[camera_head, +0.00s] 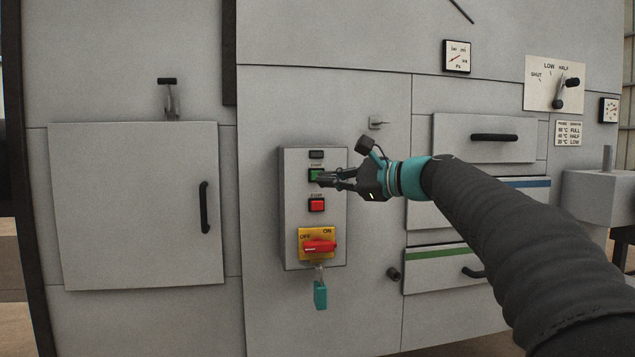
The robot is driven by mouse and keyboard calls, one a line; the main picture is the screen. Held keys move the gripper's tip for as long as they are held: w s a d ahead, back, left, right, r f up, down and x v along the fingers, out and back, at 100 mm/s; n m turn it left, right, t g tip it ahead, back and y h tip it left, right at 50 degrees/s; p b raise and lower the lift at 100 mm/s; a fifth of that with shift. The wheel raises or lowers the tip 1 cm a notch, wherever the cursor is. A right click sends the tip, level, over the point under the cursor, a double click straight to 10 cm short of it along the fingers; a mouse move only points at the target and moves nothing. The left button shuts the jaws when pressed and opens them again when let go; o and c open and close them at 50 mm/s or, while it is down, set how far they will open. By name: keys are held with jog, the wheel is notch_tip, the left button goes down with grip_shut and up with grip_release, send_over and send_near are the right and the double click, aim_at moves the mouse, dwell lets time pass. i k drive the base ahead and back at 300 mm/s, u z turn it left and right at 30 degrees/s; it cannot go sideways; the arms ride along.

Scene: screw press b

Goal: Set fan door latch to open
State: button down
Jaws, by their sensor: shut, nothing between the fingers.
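A grey door (130,260) with a black vertical handle (204,208) is at the left and looks shut. A small metal latch with a black cross grip (167,81) stands upright just above its top edge. No label names either part, so I cannot confirm that this is the fan door latch. My gripper (320,179) is shut and empty, well to the right of that latch and lower. Its fingertips are in front of the green button (315,174) on the control box; I cannot tell whether they touch it.
The control box (290,255) also carries a red button (316,205) and a red rotary switch (319,246), with a teal tag (320,295) hanging below. Drawers (455,152), a dial lever (560,92) and gauges are to the right. The panel between the door and box is clear.

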aim_at(167, 81)
jog(key=u, duration=1.25)
